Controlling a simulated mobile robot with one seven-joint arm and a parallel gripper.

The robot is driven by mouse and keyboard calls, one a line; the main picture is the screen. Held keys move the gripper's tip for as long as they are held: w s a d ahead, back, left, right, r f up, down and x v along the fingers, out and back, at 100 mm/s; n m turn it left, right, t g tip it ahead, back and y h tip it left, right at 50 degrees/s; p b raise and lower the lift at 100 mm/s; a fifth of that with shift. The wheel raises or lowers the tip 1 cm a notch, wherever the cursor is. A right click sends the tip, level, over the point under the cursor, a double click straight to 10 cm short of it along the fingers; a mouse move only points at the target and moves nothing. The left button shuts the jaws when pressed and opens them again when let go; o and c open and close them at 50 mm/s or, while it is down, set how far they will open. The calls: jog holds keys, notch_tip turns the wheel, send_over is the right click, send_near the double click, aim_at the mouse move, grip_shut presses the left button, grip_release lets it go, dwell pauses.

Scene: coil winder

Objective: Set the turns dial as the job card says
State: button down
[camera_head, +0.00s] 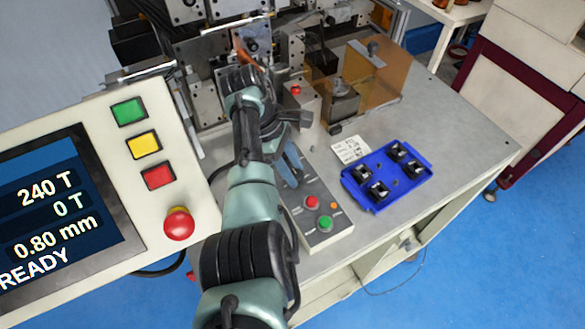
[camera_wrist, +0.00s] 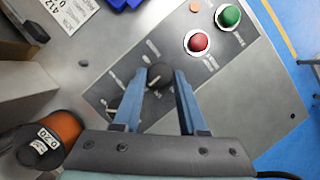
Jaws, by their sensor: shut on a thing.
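The turns dial is a black round knob (camera_wrist: 160,76) with a pale pointer line, on the grey control panel (camera_wrist: 205,62). My gripper (camera_wrist: 158,82) has its two blue fingers shut on the knob, one on each side. Small scale marks and labels surround the knob, too small to read. In the head view my gripper (camera_head: 291,166) is over the control panel (camera_head: 338,233) and the knob is hidden. The white job card (camera_head: 350,149) lies behind the panel, its writing unreadable there. The card (camera_wrist: 70,10) is cut off in the wrist view. The screen (camera_head: 62,212) reads 240 T, 0 T, 0.80 mm, READY.
A red button (camera_wrist: 197,42) and green button (camera_wrist: 229,16) are on the panel near my gripper. A copper wire spool (camera_wrist: 66,127) is at the wrist view's left. A blue tray (camera_head: 386,192) with several black parts lies right of the panel. Bare bench (camera_head: 455,140) is at right.

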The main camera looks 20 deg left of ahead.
jog(key=shift+c, duration=2.3)
grip_release()
jog(key=shift+r, duration=0.1)
jog(key=v, duration=1.3)
jog(key=shift+p, duration=0.45)
jog(key=shift+d, duration=0.1)
